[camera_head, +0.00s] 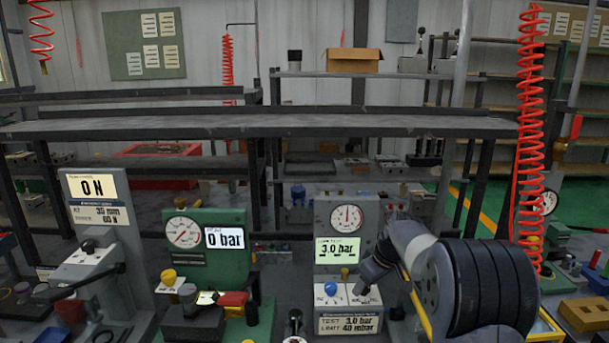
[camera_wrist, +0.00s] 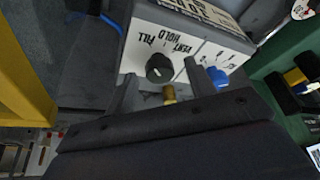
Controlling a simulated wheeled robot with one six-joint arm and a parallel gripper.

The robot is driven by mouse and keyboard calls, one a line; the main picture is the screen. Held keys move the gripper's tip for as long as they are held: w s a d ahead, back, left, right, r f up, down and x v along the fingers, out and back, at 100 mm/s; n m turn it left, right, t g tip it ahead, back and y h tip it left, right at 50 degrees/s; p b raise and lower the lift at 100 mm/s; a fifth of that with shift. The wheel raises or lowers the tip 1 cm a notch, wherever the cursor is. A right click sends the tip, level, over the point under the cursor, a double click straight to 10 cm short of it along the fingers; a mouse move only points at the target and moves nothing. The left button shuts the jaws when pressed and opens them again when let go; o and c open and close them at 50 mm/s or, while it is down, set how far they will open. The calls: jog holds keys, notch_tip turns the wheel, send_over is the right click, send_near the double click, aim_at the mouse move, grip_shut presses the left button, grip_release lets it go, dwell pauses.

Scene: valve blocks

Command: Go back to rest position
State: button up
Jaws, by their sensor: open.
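My gripper (camera_head: 370,278) is at the front of the grey test station (camera_head: 328,215) in the head view. In the wrist view my gripper (camera_wrist: 162,82) is open, with its two dark fingers apart and nothing held. A black selector knob (camera_wrist: 159,68), marked fill, hold and vent, appears between and beyond the fingertips. I cannot tell the exact gap to it. A blue knob (camera_wrist: 216,76) is right of the fingers; it also shows in the head view (camera_head: 331,289). The station's gauge (camera_head: 346,218) sits above a display reading 3.0 bar.
A green station (camera_head: 207,270) reading 0 bar stands to the left, and a grey station (camera_head: 97,215) reading ON is farther left. A dark shelf (camera_head: 270,126) spans behind. A red coiled hose (camera_head: 529,130) hangs at right, near a yellow block (camera_head: 584,313).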

jog(key=m, duration=0.2)
jog(key=m+h, duration=0.1)
jog(key=m, duration=0.1)
jog(key=m+t+h, duration=0.1)
jog(key=m, duration=0.1)
jog(key=shift+s+a+m+b, duration=0.1)
jog(key=shift+a+m+b, duration=0.2)
jog(key=shift+a+m+h+b, duration=0.15)
jog(key=shift+m+h+b, duration=0.7)
jog(key=shift+m, duration=1.15)
jog(key=shift+a+m+g+h+b, duration=0.15)
jog(key=shift+m+g+h+b, duration=0.4)
jog(key=shift+m, duration=1.15)
jog(key=shift+p+v, duration=0.3)
jog(key=shift+v, duration=0.55)
jog(key=shift+r+t, duration=0.1)
jog(key=shift+t, duration=0.15)
